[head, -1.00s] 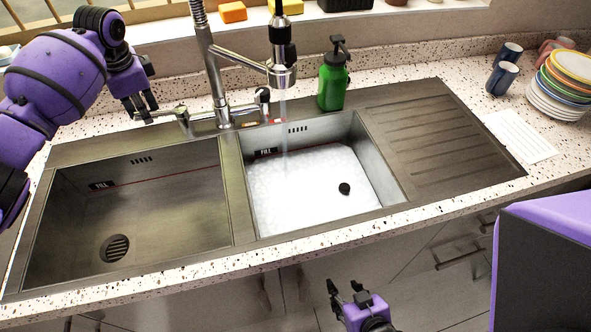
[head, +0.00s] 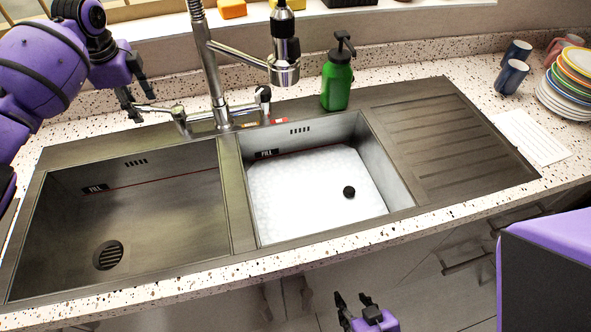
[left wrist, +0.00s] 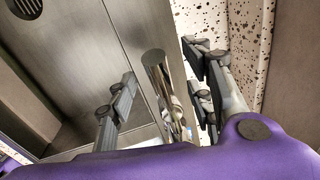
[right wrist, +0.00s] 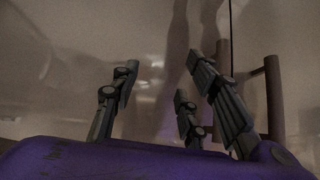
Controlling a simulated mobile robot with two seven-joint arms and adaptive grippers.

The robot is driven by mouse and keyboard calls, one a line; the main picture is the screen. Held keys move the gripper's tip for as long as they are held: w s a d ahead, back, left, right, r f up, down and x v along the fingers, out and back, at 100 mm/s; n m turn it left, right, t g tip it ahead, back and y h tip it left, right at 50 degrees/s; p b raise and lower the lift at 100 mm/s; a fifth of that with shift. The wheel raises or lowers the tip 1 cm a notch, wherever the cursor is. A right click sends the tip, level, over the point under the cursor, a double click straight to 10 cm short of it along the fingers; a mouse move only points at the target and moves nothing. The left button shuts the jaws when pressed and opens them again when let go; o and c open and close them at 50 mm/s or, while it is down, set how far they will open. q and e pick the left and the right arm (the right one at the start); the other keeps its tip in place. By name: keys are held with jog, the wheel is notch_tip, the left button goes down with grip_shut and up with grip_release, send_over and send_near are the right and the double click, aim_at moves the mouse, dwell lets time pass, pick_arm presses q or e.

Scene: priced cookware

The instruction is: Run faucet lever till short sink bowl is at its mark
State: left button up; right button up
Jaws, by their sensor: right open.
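The short sink bowl (head: 376,180) is the right one. White, foamy-looking water (head: 305,195) covers its floor, and a black round piece (head: 349,192) shows in it. The water's far edge lies close to the red line beside the FILL label (head: 266,153); I cannot tell the exact gap. No stream shows under the spout (head: 284,72). The faucet lever (head: 160,109) points left from the faucet base. My left gripper (head: 139,99) is open at its tip. In the left wrist view the lever (left wrist: 155,62) lies between the spread fingers. My right gripper (head: 357,300) is open and empty before the cabinets.
The long left bowl (head: 150,215) looks empty, with a drain (head: 108,255). A green soap bottle (head: 337,80) stands behind the short bowl. The ribbed drainboard (head: 440,140) is clear. Blue mugs (head: 511,77), stacked plates (head: 568,85) and a white card (head: 533,136) are at right.

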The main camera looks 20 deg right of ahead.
jog(key=shift+s+d+f, duration=0.1)
jog(key=shift+s, duration=0.05)
pick_arm(q)
jog(key=shift+r, duration=0.55)
jog(key=s+r+p, duration=0.1)
jog(key=r, duration=0.8)
jog(key=s+r+p, duration=0.1)
jog(key=s+r, duration=0.1)
jog(key=r, duration=0.6)
jog(key=shift+s+a+r+p, duration=0.2)
jog(key=shift+s+r+p, duration=0.05)
jog(key=shift+r+p, duration=0.1)
pick_arm(e)
jog(key=w+r+t, duration=0.1)
jog(key=w+r, duration=0.2)
jog(key=r, duration=0.2)
jog(key=shift+w, duration=0.4)
pick_arm(q)
jog(key=shift+f, duration=0.1)
pick_arm(e)
jog(key=shift+s, duration=0.1)
